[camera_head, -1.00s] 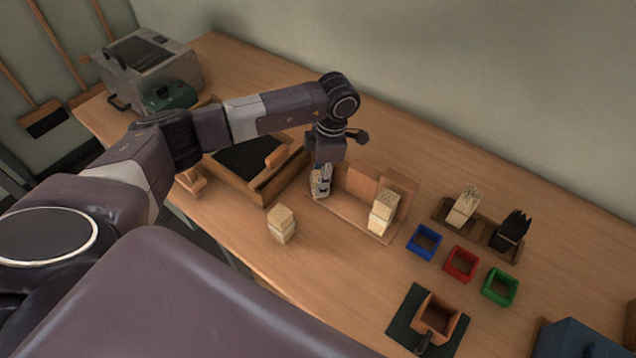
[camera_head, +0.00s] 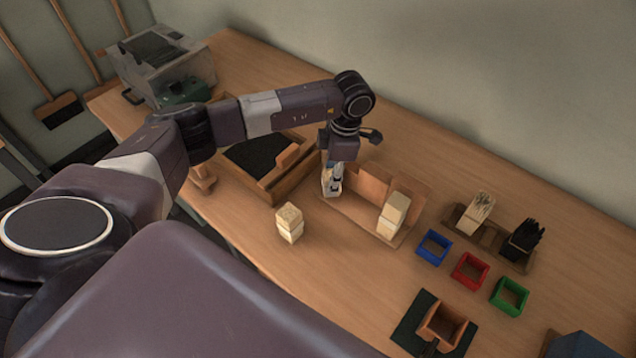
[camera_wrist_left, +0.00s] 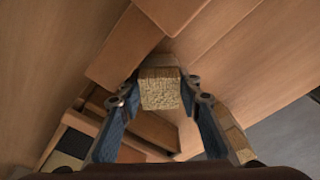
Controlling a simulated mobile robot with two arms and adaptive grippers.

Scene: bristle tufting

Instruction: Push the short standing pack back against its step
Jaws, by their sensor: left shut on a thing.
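My left gripper (camera_head: 334,182) points down at the left end of a stepped wooden stand (camera_head: 351,212). It is shut on a pale bristle pack (camera_head: 325,184). In the left wrist view the square, rough end of this pack (camera_wrist_left: 159,91) shows between the two blue-padded fingers (camera_wrist_left: 158,98). A wooden step block (camera_wrist_left: 124,44) lies just beyond the pack there; I cannot tell whether they touch. A taller pale pack (camera_head: 394,213) stands at the right end of the stand. My right gripper is not in view.
A loose pale pack (camera_head: 289,222) stands on the bench in front. A dark-lined wooden tray (camera_head: 270,190) is left of the stand. Blue (camera_head: 434,247), red (camera_head: 470,271) and green (camera_head: 509,297) bins and a rack (camera_head: 487,238) with bristle bundles are to the right.

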